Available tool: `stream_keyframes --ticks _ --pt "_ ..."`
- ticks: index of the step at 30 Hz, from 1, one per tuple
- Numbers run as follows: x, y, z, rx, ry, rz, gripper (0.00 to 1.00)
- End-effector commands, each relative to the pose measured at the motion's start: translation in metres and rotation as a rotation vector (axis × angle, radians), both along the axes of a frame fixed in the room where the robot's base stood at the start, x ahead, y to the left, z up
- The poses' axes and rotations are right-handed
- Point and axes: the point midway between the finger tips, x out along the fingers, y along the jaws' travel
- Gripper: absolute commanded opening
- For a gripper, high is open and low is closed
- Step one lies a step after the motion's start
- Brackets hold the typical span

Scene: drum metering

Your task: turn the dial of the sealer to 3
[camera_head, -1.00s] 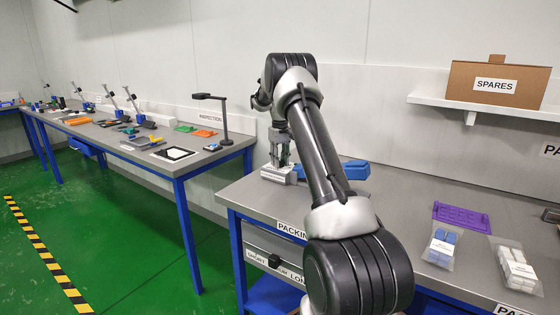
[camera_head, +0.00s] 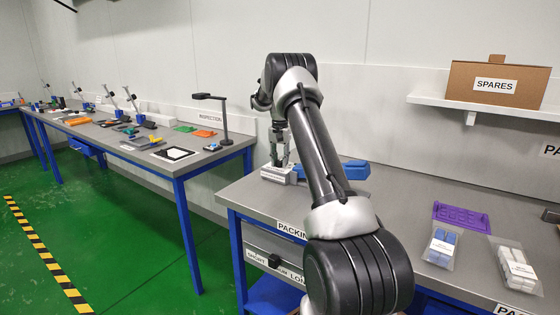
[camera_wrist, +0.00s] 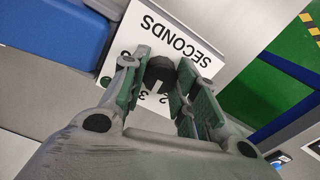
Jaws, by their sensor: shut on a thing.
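The sealer (camera_head: 355,169) is a blue and light-grey device at the left end of the near bench. Its blue body (camera_wrist: 72,30) shows at upper left in the wrist view. Its light-grey panel (camera_wrist: 205,42) reads SECONDS, with numbers partly hidden by my fingers. The round black dial (camera_wrist: 160,72) has a white pointer line, which points down in the wrist view toward the numbers near 2 and 3. I cannot tell exactly which mark it meets. My gripper (camera_wrist: 157,68) is shut on the dial, one finger on each side. In the head view my gripper (camera_head: 280,154) is above the panel.
A purple tray (camera_head: 461,216) and two clear packs, one with blue pieces (camera_head: 440,246) and one with white (camera_head: 515,264), lie to the right on the bench. A SPARES box (camera_head: 496,83) is on the wall shelf. The bench's left edge is close to the sealer.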

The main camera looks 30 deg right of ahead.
Motion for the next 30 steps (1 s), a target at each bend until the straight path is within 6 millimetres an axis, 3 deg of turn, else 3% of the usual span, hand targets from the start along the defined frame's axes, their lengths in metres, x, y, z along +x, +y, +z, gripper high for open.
stream_keyframes --ticks 23,24,27,30 --pt "0.0011 -0.0001 0.0013 -0.001 -0.003 -0.099 0.06" --pt "0.0011 -0.0001 0.0013 -0.001 -0.003 -0.099 0.35" --pt "0.0009 0.0000 0.0011 -0.001 -0.003 -0.099 0.53" --pt "0.0006 0.0000 0.0007 -0.001 -0.002 -0.099 0.53"
